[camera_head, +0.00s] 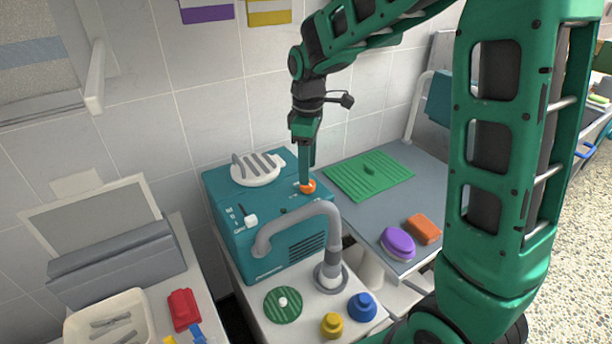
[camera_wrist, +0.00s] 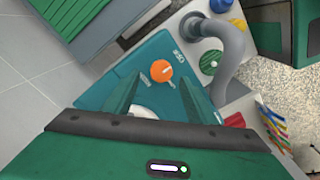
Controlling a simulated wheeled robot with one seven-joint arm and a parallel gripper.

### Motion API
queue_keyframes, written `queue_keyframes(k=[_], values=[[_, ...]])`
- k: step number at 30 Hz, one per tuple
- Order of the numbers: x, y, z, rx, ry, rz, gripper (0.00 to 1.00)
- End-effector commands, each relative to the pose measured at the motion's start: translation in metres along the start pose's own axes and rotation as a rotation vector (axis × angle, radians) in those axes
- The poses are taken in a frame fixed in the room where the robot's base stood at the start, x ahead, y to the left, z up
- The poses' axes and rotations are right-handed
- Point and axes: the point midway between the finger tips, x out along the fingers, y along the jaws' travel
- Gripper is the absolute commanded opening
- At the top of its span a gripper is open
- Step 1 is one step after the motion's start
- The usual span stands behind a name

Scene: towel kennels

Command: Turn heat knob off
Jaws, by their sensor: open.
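The orange heat knob (camera_head: 307,186) sits on the top of a teal machine (camera_head: 290,244), near its right side. In the wrist view the knob (camera_wrist: 162,71) is round with a pale mark, and small printed labels lie around it. My gripper (camera_head: 304,184) points down over the machine's top, right at the knob in the head view. In the wrist view the two green fingers of my gripper (camera_wrist: 157,88) are apart, with the knob just beyond and between their tips. I cannot tell whether a finger touches the knob.
A grey curved tap (camera_head: 300,220) arches in front of the machine. A white slotted piece (camera_head: 258,168) lies on the machine's top. To the right, a grey counter (camera_head: 372,200) holds a green mat (camera_head: 368,177), a purple brush (camera_head: 398,243) and an orange sponge (camera_head: 424,229).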

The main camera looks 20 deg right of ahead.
Motion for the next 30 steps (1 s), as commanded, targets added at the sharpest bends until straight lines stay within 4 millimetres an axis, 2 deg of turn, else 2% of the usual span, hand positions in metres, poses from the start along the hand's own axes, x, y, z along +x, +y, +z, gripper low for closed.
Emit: queue_keyframes(k=[1, 6, 12, 27, 30], values=[[-0.011, 0.001, -0.001, 0.0, 0.003, 0.003, 0.51], [-0.04, 0.001, 0.0, 0.001, 0.002, 0.002, 0.51], [-0.06, 0.001, 0.0, 0.001, 0.001, 0.001, 0.51], [-0.064, 0.001, 0.0, 0.001, 0.0, 0.0, 0.51], [-0.065, 0.001, 0.005, 0.019, -0.001, 0.001, 0.51]])
